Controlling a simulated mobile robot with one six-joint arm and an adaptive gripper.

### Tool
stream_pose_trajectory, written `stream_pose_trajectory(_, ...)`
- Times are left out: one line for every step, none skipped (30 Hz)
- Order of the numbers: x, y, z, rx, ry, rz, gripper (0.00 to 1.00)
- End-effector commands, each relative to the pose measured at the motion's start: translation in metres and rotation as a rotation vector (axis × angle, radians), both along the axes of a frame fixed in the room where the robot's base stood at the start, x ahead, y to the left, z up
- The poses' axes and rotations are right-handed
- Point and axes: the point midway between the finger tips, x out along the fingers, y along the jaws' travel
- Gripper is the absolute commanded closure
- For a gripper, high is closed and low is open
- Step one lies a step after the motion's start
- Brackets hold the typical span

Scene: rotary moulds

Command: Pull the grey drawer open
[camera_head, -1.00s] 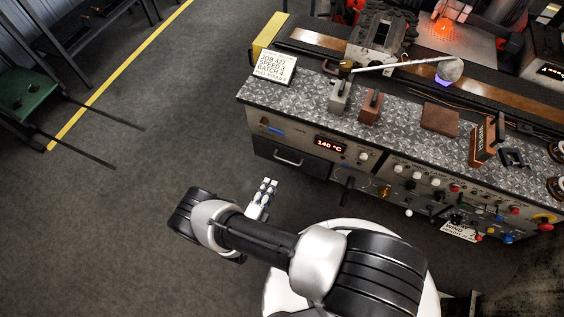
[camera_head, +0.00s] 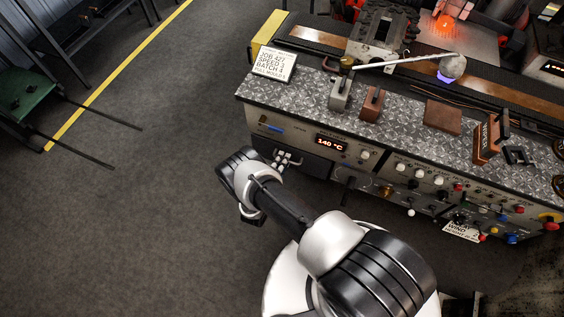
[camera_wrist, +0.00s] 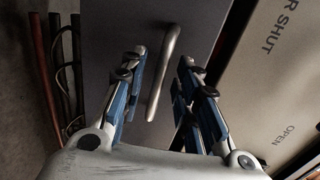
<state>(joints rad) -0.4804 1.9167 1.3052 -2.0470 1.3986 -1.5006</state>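The grey drawer (camera_head: 316,166) is in the lower left front of the machine cabinet, and its front looks flush with the cabinet. In the wrist view the drawer front (camera_wrist: 108,30) fills the upper middle, with its metal bar handle (camera_wrist: 164,72) running at a slant. My gripper (camera_wrist: 160,75) is open. Its two blue-padded fingers stand on either side of the handle, with gaps visible between handle and pads. I cannot tell how deep the handle sits between the fingertips. In the head view my gripper (camera_head: 286,160) is at the drawer front and hides most of the handle.
The panel above the drawer carries a 140 °C display (camera_head: 330,143), with knobs and levers to the right. A metal-topped counter (camera_head: 310,97) overhangs it. In the wrist view a panel marked OPEN and SHUT (camera_wrist: 275,85) lies at right. The floor (camera_head: 130,220) at left is clear.

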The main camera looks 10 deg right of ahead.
Motion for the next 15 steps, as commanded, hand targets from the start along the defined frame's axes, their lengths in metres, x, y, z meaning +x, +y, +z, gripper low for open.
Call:
stream_pose_trajectory(-0.0001, 0.0, 0.0001, 0.0, 0.0, 0.0, 0.71)
stream_pose_trajectory(0.0, 0.0001, 0.0001, 0.0, 0.0, 0.0, 0.71)
stream_pose_trajectory(-0.0001, 0.0001, 0.0001, 0.0, 0.0, 0.0, 0.72)
stream_pose_trajectory(-0.0001, 0.0002, 0.0001, 0.0, 0.0, 0.0, 0.74)
stream_pose_trajectory(-0.0001, 0.0001, 0.0001, 0.0, 0.0, 0.0, 0.76)
stream_pose_trajectory(-0.0002, 0.0002, 0.0002, 0.0, 0.0, 0.0, 0.79)
stream_pose_trajectory(-0.0002, 0.0002, 0.0001, 0.0, 0.0, 0.0, 0.81)
stream_pose_trajectory(-0.0002, 0.0002, 0.0001, 0.0, 0.0, 0.0, 0.83)
stream_pose_trajectory(-0.0002, 0.0002, 0.0002, 0.0, 0.0, 0.0, 0.85)
stream_pose_trajectory(-0.0002, 0.0002, 0.0002, 0.0, 0.0, 0.0, 0.88)
stream_pose_trajectory(-0.0002, 0.0002, 0.0001, 0.0, 0.0, 0.0, 0.9)
stream_pose_trajectory(-0.0002, 0.0002, 0.0002, 0.0, 0.0, 0.0, 0.92)
stream_pose_trajectory(-0.0002, 0.0003, 0.0002, 0.0, 0.0, 0.0, 0.94)
stream_pose_trajectory(-0.0002, 0.0003, 0.0002, 0.0, 0.0, 0.0, 0.96)
stream_pose_trajectory(-0.0003, 0.0002, 0.0002, 0.0, 0.0, 0.0, 0.99)
